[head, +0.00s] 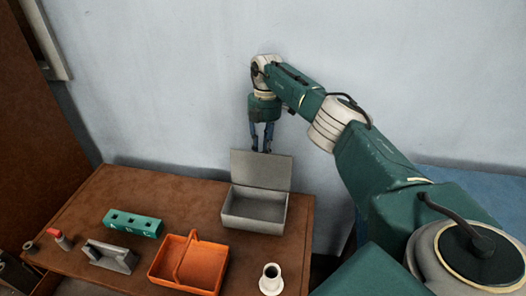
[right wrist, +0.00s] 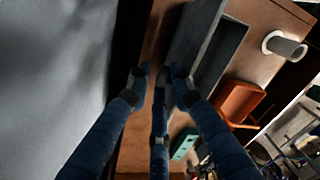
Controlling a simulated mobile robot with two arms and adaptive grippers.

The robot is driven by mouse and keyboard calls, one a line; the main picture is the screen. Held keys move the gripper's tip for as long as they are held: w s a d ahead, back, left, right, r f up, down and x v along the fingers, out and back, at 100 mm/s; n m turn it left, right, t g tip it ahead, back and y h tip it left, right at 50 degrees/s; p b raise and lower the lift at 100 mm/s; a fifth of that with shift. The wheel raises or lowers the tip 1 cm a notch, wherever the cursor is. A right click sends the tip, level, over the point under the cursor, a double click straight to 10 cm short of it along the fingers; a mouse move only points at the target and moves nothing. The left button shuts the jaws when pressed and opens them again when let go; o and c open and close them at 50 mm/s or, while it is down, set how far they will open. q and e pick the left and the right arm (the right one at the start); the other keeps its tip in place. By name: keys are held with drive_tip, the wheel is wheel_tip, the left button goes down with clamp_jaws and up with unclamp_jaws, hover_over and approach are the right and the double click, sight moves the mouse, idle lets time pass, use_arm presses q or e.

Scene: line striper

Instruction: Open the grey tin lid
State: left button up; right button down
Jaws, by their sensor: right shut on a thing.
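The grey tin (head: 255,213) stands at the right part of the brown table, with its inside showing. Its grey lid (head: 263,170) stands up, tilted back, at the rear edge of the tin. My right gripper (head: 261,151) points down at the top edge of the lid and is shut on it. In the right wrist view the blue fingers (right wrist: 160,78) close around the near edge of the lid (right wrist: 193,38), with the tin (right wrist: 232,42) beyond it. My left gripper is not in view.
On the table (head: 150,192) are an orange basket (head: 205,270), a green block with holes (head: 133,222), a grey holder (head: 108,257), a white cup-like piece (head: 271,280) and a small red-topped item (head: 60,238). A pale wall (head: 160,80) rises behind the table.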

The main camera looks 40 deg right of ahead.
drive_tip(key=shift+s+d+f, duration=0.1)
drive_tip(key=shift+d+f, duration=0.2)
drive_tip(key=shift+f, duration=0.25)
drive_tip(key=shift+s+d+f, duration=0.1)
drive_tip(key=shift+d+f, duration=0.15)
drive_tip(key=shift+f, duration=0.3)
drive_tip(key=c, duration=1.6)
unclamp_jaws()
drive_tip(key=shift+w, duration=0.1)
drive_tip(key=shift+o, duration=0.6)
drive_tip(key=shift+w+a+f, duration=0.1)
drive_tip(key=shift+w+f, duration=0.15)
drive_tip(key=shift+w, duration=0.1)
drive_tip(key=shift+s, duration=0.15)
wheel_tip(320, 180, up, 14)
drive_tip(key=w, duration=0.2)
drive_tip(key=shift+d+r, duration=0.2)
drive_tip(key=shift+d, duration=0.1)
drive_tip(key=shift+s+a, duration=0.1)
